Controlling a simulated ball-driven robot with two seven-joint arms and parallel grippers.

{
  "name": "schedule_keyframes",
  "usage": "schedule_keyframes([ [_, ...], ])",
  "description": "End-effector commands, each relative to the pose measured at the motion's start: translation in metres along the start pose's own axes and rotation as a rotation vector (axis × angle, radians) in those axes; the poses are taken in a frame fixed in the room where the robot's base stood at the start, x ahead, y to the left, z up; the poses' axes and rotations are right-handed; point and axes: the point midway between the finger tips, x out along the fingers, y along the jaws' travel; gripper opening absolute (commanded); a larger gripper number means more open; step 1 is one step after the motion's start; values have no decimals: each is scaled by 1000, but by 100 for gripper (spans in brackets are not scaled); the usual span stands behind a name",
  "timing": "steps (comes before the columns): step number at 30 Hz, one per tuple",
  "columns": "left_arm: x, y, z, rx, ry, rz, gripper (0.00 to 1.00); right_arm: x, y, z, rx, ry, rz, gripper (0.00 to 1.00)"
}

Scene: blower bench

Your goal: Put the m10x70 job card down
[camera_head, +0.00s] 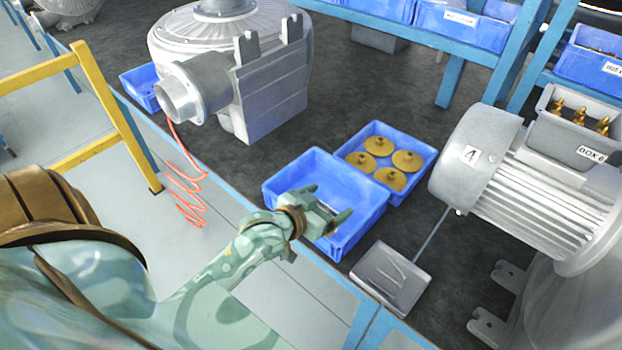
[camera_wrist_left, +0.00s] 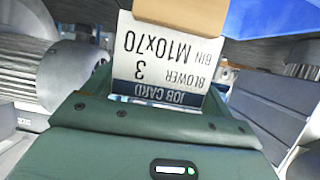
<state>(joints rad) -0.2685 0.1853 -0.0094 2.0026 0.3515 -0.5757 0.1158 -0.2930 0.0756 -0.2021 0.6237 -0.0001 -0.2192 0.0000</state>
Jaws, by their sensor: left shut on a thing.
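The m10x70 job card (camera_wrist_left: 165,55) is a white card with a dark blue band, printed "JOB CARD", "BLOWER 3" and "BIN M10x70", upside down in the left wrist view. A brown piece (camera_wrist_left: 180,12) covers its far end. My left gripper (camera_head: 326,207) is shut on the card and is over the near empty-looking blue bin (camera_head: 278,187) in the head view. The card itself is hard to make out there. I cannot tell the height above the bin. My right gripper is not in view.
A second blue bin (camera_head: 428,157) holds several brass discs (camera_head: 378,146). A grey blower (camera_head: 275,95) stands behind, and a motor marked 4 (camera_head: 490,160) stands at the right.

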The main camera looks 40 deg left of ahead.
Motion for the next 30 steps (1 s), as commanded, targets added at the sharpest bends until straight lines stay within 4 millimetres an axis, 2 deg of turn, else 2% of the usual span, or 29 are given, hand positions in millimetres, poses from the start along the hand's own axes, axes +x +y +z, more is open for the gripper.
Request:
schedule_keyframes([
  [5,32,-26,10,5,0,-1,50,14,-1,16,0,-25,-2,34],
  [10,76,-61,20,5,-2,-2,50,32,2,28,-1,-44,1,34],
  [15,108,-80,45,2,-4,0,50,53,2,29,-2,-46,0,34],
  [23,125,-91,54,1,0,0,50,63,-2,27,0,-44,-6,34],
  [30,142,-95,87,0,-2,-1,50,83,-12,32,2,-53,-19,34],
])
